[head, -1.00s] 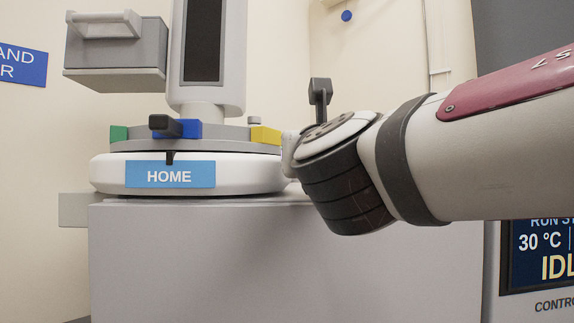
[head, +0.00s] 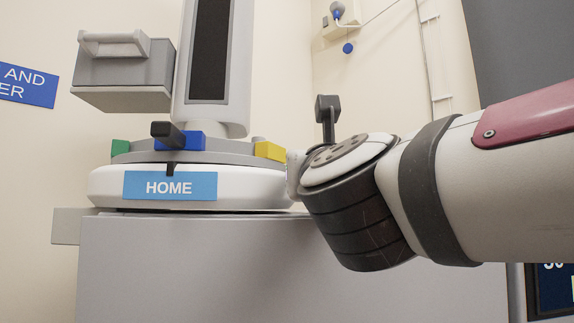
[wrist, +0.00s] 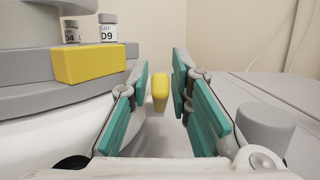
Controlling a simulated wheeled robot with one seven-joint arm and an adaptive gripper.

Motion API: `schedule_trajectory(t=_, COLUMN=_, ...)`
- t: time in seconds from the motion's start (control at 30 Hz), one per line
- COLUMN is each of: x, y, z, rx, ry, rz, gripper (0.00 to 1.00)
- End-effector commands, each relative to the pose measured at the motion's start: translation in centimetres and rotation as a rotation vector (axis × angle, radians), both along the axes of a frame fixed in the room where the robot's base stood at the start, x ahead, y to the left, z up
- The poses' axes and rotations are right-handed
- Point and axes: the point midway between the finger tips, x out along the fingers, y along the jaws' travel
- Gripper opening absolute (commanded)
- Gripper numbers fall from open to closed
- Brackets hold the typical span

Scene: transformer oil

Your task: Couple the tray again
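The round grey tray (head: 235,157) sits above a white base (head: 250,190) labelled HOME. Green (head: 120,147), blue (head: 193,141) and yellow (head: 269,151) blocks stand on its rim, with a black handle (head: 166,131) by the blue one. In the wrist view the yellow block (wrist: 90,64) and two vials, D4 (wrist: 70,32) and D9 (wrist: 107,29), show at left. My gripper (wrist: 160,90) is open, its teal fingers either side of a narrow yellow tab (wrist: 160,89). I cannot tell whether the fingers touch it. In the head view my arm hides the fingers.
A white column (head: 209,113) rises behind the tray, with a grey box (head: 125,75) at its left. The grey cabinet (head: 190,265) stands below. A grey cylinder (wrist: 266,127) stands right of my fingers. A dark-headed post (head: 327,106) shows behind my wrist.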

Motion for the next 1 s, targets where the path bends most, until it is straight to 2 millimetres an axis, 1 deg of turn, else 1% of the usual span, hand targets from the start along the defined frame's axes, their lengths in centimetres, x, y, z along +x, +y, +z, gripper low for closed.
schedule_trajectory(t=0.13, x=-0.1, y=0.0, z=0.0, rx=0.000, ry=0.000, rz=0.000, gripper=0.19)
schedule_trajectory(t=0.23, x=-0.8, y=-0.1, z=-0.2, rx=0.000, ry=-0.001, rz=0.000, gripper=0.19)
schedule_trajectory(t=0.5, x=-4.9, y=-0.3, z=-1.2, rx=0.000, ry=-0.002, rz=0.000, gripper=0.19)
schedule_trajectory(t=0.6, x=-6.1, y=-0.4, z=-1.6, rx=0.000, ry=-0.001, rz=0.000, gripper=0.19)
schedule_trajectory(t=0.7, x=-6.9, y=-0.4, z=-1.8, rx=0.001, ry=-0.001, rz=0.000, gripper=0.19)
schedule_trajectory(t=1.0, x=-7.2, y=-0.4, z=-1.9, rx=0.000, ry=0.000, rz=0.000, gripper=0.19)
